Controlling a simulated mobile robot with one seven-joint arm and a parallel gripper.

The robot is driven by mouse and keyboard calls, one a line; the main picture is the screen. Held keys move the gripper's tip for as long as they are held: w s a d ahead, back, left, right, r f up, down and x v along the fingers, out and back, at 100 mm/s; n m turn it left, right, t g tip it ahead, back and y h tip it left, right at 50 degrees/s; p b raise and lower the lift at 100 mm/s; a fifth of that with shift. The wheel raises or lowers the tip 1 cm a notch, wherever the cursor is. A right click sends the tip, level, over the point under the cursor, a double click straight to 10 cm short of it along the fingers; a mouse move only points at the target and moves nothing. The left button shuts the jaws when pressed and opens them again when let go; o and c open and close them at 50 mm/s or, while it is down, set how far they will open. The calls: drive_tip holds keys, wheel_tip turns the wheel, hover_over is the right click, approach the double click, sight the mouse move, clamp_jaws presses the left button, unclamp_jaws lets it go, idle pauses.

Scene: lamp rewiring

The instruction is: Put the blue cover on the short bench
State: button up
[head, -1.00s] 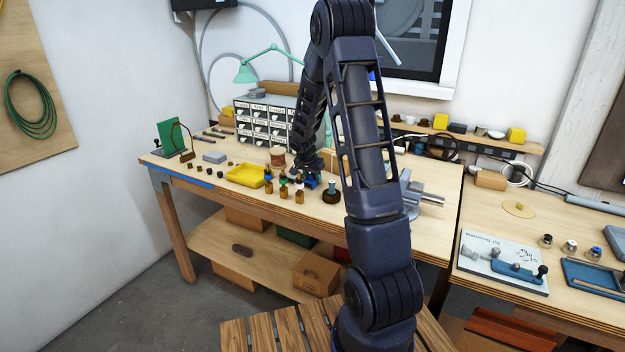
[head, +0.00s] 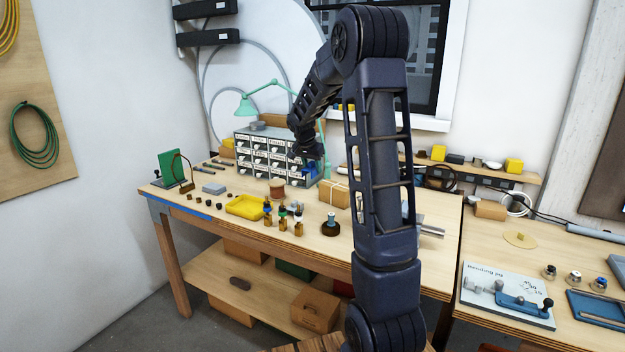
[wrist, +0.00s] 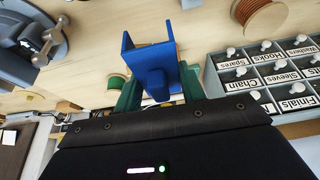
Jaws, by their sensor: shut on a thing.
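The blue cover (wrist: 155,72), a U-shaped channel piece, sits between the two green fingers of my gripper (wrist: 160,92) in the wrist view. My gripper is shut on it. In the head view the blue cover (head: 311,168) shows small in front of the labelled drawers, above the long bench (head: 330,250); my gripper there is partly hidden by my arm. A second bench (head: 470,237) stands at the right, its right end out of view. I cannot tell for certain that it is the short bench.
The drawer cabinet (head: 262,155) is close to my gripper. Small bottles (head: 283,222), a yellow tray (head: 247,207), a wire spool (head: 277,188) and a tied box (head: 335,193) stand on the long bench. The right bench holds a mounting board (head: 505,295) and a blue tray (head: 600,308).

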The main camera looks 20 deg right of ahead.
drive_tip(key=shift+r, duration=0.6)
drive_tip(key=s+d+f+m+g, duration=0.1)
drive_tip(key=d+m, duration=0.1)
drive_tip(key=d, duration=0.7)
drive_tip(key=s+d+f+m+g, duration=0.1)
drive_tip(key=s+d+m, duration=0.15)
drive_tip(key=d, duration=0.65)
drive_tip(key=m+g, duration=0.4)
drive_tip(key=m, duration=1)
hover_over(490, 251)
wheel_tip(490, 251, down, 4)
drive_tip(key=shift+n, duration=0.25)
drive_tip(key=f, duration=1.2)
drive_tip(key=w+a+f, duration=0.1)
drive_tip(key=f, duration=0.5)
drive_tip(key=shift+f, duration=0.4)
drive_tip(key=shift+f, duration=0.15)
drive_tip(key=o, duration=1)
